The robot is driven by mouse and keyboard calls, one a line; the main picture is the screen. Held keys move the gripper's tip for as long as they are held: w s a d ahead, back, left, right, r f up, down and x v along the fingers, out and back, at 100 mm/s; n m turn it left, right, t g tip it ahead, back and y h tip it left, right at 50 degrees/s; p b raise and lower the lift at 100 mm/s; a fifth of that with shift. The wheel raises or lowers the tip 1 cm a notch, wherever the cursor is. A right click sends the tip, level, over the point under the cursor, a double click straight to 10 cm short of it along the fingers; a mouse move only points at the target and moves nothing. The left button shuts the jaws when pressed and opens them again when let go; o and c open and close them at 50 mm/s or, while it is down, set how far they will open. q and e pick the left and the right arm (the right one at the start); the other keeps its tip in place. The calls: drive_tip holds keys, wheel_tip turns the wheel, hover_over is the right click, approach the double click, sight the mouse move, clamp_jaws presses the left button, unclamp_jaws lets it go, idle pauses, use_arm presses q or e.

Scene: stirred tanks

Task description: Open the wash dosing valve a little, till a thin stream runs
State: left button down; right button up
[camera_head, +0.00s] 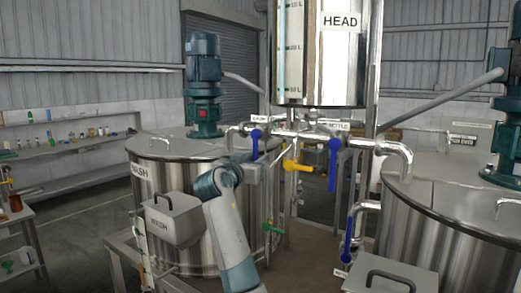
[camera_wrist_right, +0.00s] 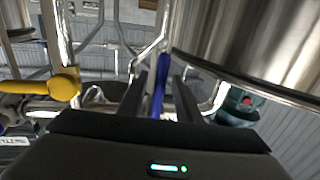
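The wash tank (camera_head: 142,172) stands at left in the head view. Above its right side, the pipe manifold carries a blue valve lever (camera_head: 255,137) that hangs down below a small label too small to read. My right gripper (camera_head: 257,161) is at this lever's lower end. In the right wrist view the blue lever (camera_wrist_right: 159,85) lies between the two dark fingers of my right gripper (camera_wrist_right: 160,95). A gap seems to show on each side, so the fingers look open around it. No stream is visible. My left gripper is out of view.
A yellow lever (camera_head: 297,166) and another blue lever (camera_head: 333,160) hang to the right on the manifold; the yellow one shows in the wrist view (camera_wrist_right: 62,86). The head tank (camera_head: 318,60) is above. A second tank (camera_head: 435,215) stands at right.

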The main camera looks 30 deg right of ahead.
drive_tip(key=p+x, duration=0.1)
drive_tip(key=x, duration=0.2)
drive_tip(key=shift+w+d, duration=0.1)
drive_tip(key=shift+d, duration=0.05)
clamp_jaws()
